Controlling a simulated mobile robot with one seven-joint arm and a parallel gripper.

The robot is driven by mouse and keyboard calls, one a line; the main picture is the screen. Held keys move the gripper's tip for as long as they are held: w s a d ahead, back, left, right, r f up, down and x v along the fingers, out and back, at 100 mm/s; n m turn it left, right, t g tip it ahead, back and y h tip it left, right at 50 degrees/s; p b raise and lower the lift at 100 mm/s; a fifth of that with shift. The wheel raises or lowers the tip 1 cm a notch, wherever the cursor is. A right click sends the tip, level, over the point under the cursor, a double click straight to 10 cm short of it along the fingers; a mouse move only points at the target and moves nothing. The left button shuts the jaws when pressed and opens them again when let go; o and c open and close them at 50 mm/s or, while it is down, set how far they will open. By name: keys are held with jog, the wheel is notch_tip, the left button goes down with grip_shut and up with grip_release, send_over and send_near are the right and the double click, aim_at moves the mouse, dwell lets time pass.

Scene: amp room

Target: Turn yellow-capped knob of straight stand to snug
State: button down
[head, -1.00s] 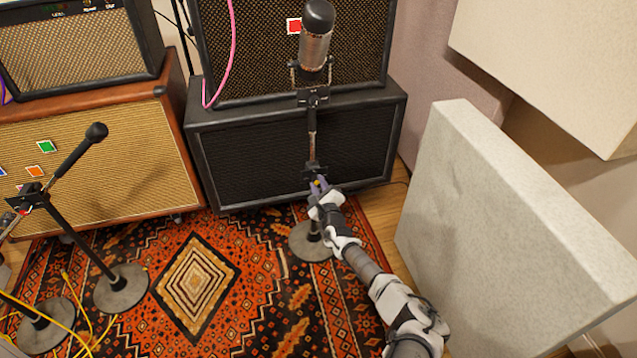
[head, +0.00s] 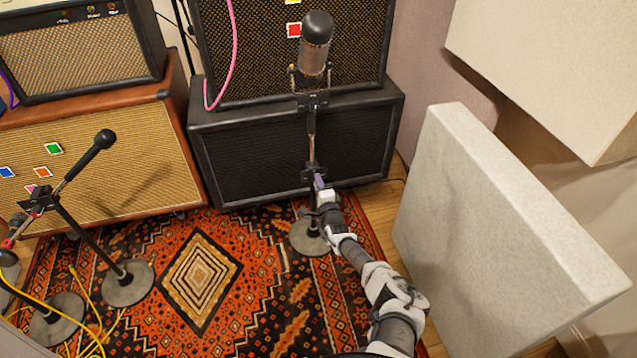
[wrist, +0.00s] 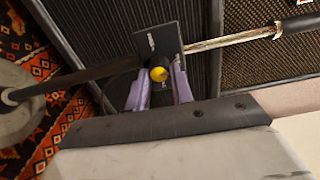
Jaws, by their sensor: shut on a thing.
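The straight stand (head: 311,150) stands upright in front of the black cabinet, with a large microphone (head: 315,45) on top and a round grey base (head: 310,237) on the rug. In the wrist view, the yellow-capped knob (wrist: 159,74) sits on the dark clutch plate (wrist: 158,42) of the stand's shaft. My gripper (head: 319,181) is at the clutch, midway up the stand. In the wrist view, its purple fingers (wrist: 160,88) are on either side of the knob and shut on it. The knob's sides are partly hidden by the fingers.
Black speaker cabinets (head: 240,165) stand close behind the stand. A pale panel (head: 490,220) is to the right of my arm. A boom stand (head: 82,235) and yellow cables (head: 75,320) are at the left. Patterned rug (head: 255,300) lies open between.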

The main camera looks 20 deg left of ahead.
dwell(0.3)
jog(key=c, duration=1.2)
grip_release()
jog(key=shift+d, duration=0.1)
jog(key=p+v, duration=0.5)
jog(key=v, duration=0.8)
jog(key=shift+s+d, duration=0.2)
jog(key=shift+s, duration=0.15)
